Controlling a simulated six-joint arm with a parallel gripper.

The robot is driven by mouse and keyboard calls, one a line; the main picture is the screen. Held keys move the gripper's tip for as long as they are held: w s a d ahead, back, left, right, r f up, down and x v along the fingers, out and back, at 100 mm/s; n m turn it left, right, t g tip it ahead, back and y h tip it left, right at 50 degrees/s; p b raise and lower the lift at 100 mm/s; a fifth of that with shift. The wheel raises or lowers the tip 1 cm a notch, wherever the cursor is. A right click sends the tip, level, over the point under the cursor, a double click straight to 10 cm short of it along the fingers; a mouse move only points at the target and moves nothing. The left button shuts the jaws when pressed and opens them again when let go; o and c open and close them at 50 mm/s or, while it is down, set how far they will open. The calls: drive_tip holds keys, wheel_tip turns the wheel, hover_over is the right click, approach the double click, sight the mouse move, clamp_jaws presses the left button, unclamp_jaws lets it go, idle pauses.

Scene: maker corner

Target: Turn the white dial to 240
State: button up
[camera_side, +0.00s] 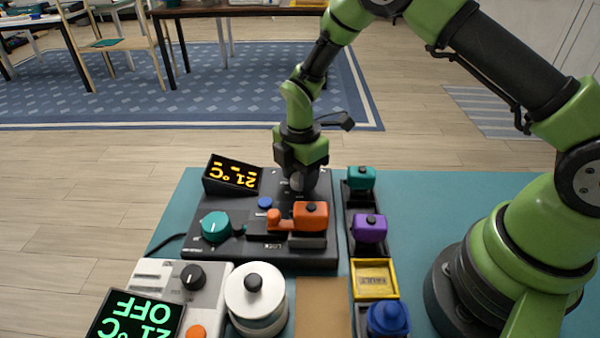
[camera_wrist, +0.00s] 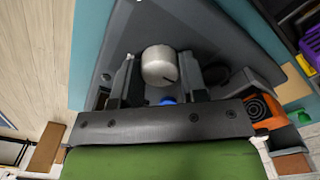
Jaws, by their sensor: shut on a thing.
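The white dial (camera_side: 297,183) sits on the far part of the dark control panel (camera_side: 322,262). My gripper (camera_side: 300,180) reaches down over it from above and hides much of it in the side view. In the wrist view the white dial (camera_wrist: 158,64) is between the two fingers of my gripper (camera_wrist: 159,74), which are shut on its sides. A short dark mark shows near the dial's lower right edge there. The amber display (camera_side: 231,175) on the panel appears upside down and seems to read 21 °C. The dial's scale numbers are too small to read.
The panel also carries a teal knob (camera_side: 215,226), a blue button (camera_side: 265,203) and an orange block handle (camera_side: 310,215). Teal (camera_side: 361,178) and purple (camera_side: 369,228) blocks stand to its right. A grey device (camera_side: 165,285) and white lidded pot (camera_side: 256,299) are nearer the camera.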

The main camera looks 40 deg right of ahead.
drive_tip(key=m, duration=0.4)
drive_tip(key=shift+m, duration=0.3)
drive_tip(key=m, duration=0.3)
drive_tip(key=shift+m, duration=0.3)
drive_tip(key=m, duration=0.4)
drive_tip(key=shift+m, duration=0.3)
drive_tip(key=m, duration=0.3)
drive_tip(key=shift+m, duration=0.3)
drive_tip(key=m, duration=1.3)
drive_tip(key=o, duration=0.9)
